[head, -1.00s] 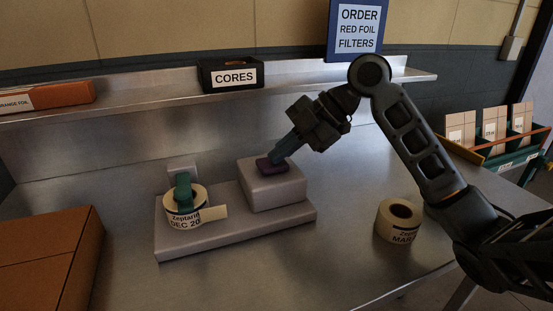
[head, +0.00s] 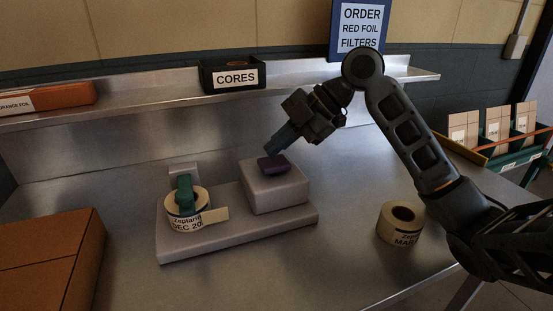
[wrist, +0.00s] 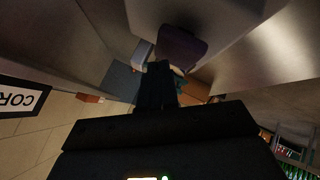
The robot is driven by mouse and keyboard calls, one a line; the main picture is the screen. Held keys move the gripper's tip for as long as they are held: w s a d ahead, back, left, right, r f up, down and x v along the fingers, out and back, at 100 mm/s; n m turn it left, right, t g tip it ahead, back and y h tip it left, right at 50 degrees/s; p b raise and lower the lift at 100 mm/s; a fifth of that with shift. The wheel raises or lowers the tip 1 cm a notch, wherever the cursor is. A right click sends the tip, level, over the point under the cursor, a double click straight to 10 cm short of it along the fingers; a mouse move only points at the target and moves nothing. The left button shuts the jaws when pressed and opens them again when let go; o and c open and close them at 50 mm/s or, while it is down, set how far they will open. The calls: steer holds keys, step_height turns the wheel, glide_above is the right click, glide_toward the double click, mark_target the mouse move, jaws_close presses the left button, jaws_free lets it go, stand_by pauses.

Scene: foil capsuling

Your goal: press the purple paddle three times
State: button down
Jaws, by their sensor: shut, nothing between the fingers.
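The purple paddle (head: 274,164) sits on top of the grey block (head: 278,190) at the right end of the grey base of the device. It also shows in the wrist view (wrist: 182,48), just beyond my fingertips. My gripper (head: 270,150) is shut and empty, pointing down-left with its teal fingertips at the far upper edge of the paddle. In the wrist view my gripper (wrist: 158,72) shows dark fingers close together, near the paddle's edge. I cannot tell whether they touch it.
A label roll (head: 188,210) with a green holder (head: 184,193) is on the device's left part. A loose roll (head: 400,223) stands to the right. A brown box (head: 50,260) fills the front left. A shelf behind holds the CORES bin (head: 232,75). Bare table lies in front.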

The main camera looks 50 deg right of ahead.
mark_target(274, 159)
steer(key=shift+w+a+f, duration=0.15)
steer(key=shift+w+a, duration=0.45)
steer(key=shift+w+d+r+p, duration=0.15)
steer(key=shift+d+r+p, duration=0.2)
steer(key=shift+r+p, duration=0.4)
steer(key=shift+s+d+r+p, duration=0.15)
steer(key=shift+r+p, duration=0.35)
steer(key=shift+r, duration=0.4)
steer(key=shift+s+a+r+p, duration=0.1)
steer(key=shift+r+p, duration=0.35)
steer(key=shift+r, duration=0.45)
steer(key=shift+d, duration=0.1)
